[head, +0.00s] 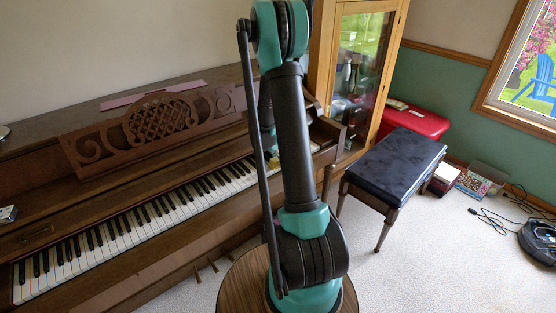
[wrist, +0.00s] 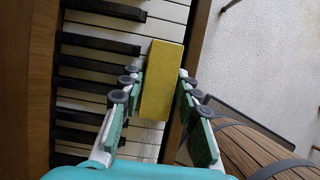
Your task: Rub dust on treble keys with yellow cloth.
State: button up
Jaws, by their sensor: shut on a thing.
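The yellow cloth (wrist: 162,80) looks like a flat, stiff yellow block in the wrist view. My gripper (wrist: 158,88) is shut on it, with fingers on both sides. The cloth lies over the front ends of the white keys (wrist: 120,68) and the wooden front edge. I cannot tell whether it touches the keys. Black keys (wrist: 95,62) show to its left. In the head view the keyboard (head: 120,232) runs along the piano, and my arm hides part of its right, treble end. No dust can be made out.
The piano's music stand (head: 155,125) rises behind the keys. A dark padded bench (head: 395,165) and glass cabinet (head: 360,70) are at the right. Cables (head: 500,215) lie on the carpet far right.

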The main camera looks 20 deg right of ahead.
aim_at(243, 182)
jog(key=shift+s+a+f, duration=0.1)
jog(key=shift+s+a, duration=0.15)
jog(key=shift+a, duration=0.35)
jog(key=shift+s+a+f, duration=0.1)
jog(key=shift+s+a, duration=0.1)
jog(key=shift+a, duration=0.4)
jog(key=shift+s+a+f, duration=0.1)
jog(key=shift+s+a, duration=0.15)
jog(key=shift+a, duration=0.35)
jog(key=shift+s+a+r, duration=0.1)
jog(key=shift+s+a, duration=0.35)
jog(key=shift+a, duration=1.1)
jog(key=shift+s+a+r, duration=0.15)
jog(key=shift+s+a, duration=0.3)
jog(key=shift+a, duration=1.1)
jog(key=shift+s+a+r, duration=0.1)
jog(key=shift+s+a, duration=0.35)
jog(key=shift+a, duration=1.1)
jog(key=shift+s+a+f, duration=0.1)
jog(key=shift+s+a, duration=0.2)
jog(key=shift+a, duration=0.5)
jog(key=shift+s+a, duration=0.25)
jog(key=shift+a, duration=0.5)
jog(key=shift+s+a, duration=0.25)
jog(key=shift+a, duration=0.55)
jog(key=shift+s+a, duration=0.25)
jog(key=shift+a, duration=0.55)
jog(key=shift+r, duration=3.1)
